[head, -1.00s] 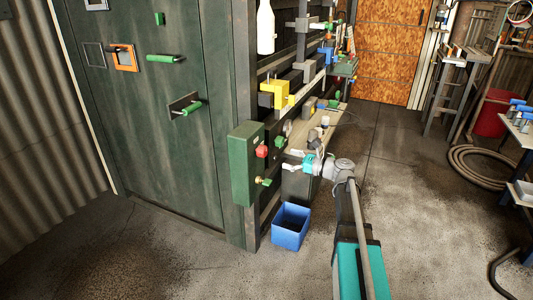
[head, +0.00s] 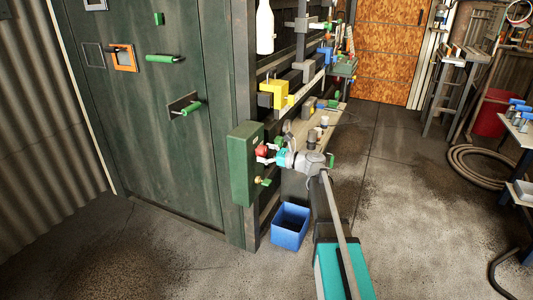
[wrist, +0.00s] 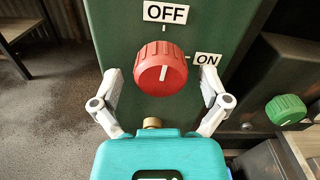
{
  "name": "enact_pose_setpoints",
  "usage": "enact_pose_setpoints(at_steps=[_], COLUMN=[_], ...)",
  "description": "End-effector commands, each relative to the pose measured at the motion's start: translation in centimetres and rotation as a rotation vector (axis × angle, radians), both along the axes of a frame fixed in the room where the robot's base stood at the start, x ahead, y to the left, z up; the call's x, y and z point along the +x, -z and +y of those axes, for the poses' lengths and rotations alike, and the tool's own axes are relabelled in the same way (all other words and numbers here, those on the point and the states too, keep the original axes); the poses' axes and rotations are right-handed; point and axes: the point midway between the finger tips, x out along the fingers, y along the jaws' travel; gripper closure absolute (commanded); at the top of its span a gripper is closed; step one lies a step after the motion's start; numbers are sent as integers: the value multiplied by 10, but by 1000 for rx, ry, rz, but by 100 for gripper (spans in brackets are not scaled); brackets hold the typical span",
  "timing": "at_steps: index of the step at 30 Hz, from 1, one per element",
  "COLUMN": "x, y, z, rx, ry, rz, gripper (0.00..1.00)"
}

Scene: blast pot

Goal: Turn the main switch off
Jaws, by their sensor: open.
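The main switch is a red ribbed knob (wrist: 160,68) on a green box (wrist: 110,25). An OFF label (wrist: 166,12) is above it and an ON label (wrist: 207,59) is to its upper right. A short white mark on the knob's face runs nearly upright; I cannot tell which label it points to. The knob (head: 262,150) and box (head: 242,165) also show in the head view. My gripper (wrist: 160,88) is open, one white finger on each side of the knob, with gaps visible in the wrist view. In the head view my gripper (head: 268,153) is right beside the knob.
A brass fitting (wrist: 152,123) sits just below the knob, partly hidden by my gripper. A green knob (wrist: 286,109) is to the right. A blue bin (head: 290,227) stands on the floor below. A shelf rack with yellow blocks (head: 273,94) is behind the box.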

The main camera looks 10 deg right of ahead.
Motion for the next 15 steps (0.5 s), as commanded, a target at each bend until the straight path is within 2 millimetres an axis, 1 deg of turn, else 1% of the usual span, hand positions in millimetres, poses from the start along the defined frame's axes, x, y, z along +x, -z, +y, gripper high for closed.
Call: enact_pose_setpoints(at_steps=[3, 4, 8, 9, 11, 12, 14, 15], x=[0, 0, 0, 0, 0, 0, 0, 0], y=[0, 0, 0, 0, 0, 0, 0, 0], z=[0, 0, 1, 1, 1, 1, 1, 1], rx=[0, 0, 0, 0, 0, 0, 0, 0], ry=[0, -1, -1, -1, -1, -1, -2, -2], rz=[0, 0, 0, 0, 0, 0, 0, 0], gripper=[5, 8, 32, 40, 51, 58, 70, 77])
